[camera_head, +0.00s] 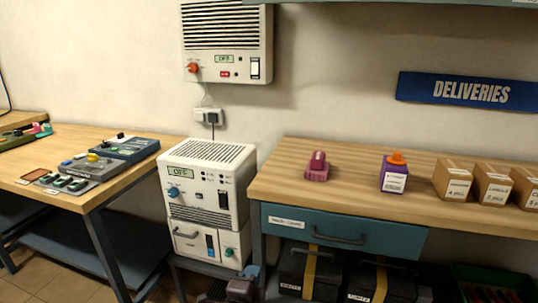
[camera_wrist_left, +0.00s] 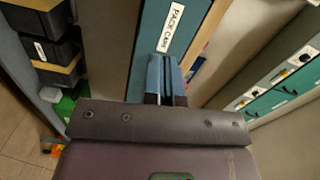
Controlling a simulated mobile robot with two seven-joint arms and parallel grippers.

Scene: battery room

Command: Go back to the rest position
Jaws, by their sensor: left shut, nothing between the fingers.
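My left gripper (camera_head: 250,271) shows at the bottom edge of the head view, low in front of the white charger unit and left of the right-hand table's drawer. Its blue fingers also show in the left wrist view (camera_wrist_left: 165,72), pressed together with nothing between them. In that view the fingers point toward the teal drawer front (camera_wrist_left: 170,25) with its white label. I cannot tell the exact gap to the drawer. My right gripper is in neither view.
The white unit (camera_head: 208,158), its display reading OFF, stands between the left table (camera_head: 45,150) and the right table (camera_head: 290,185). The right table carries a pink object (camera_head: 317,168), a purple box (camera_head: 393,178) and cardboard boxes (camera_head: 452,180). Black cases (camera_head: 305,270) sit below it.

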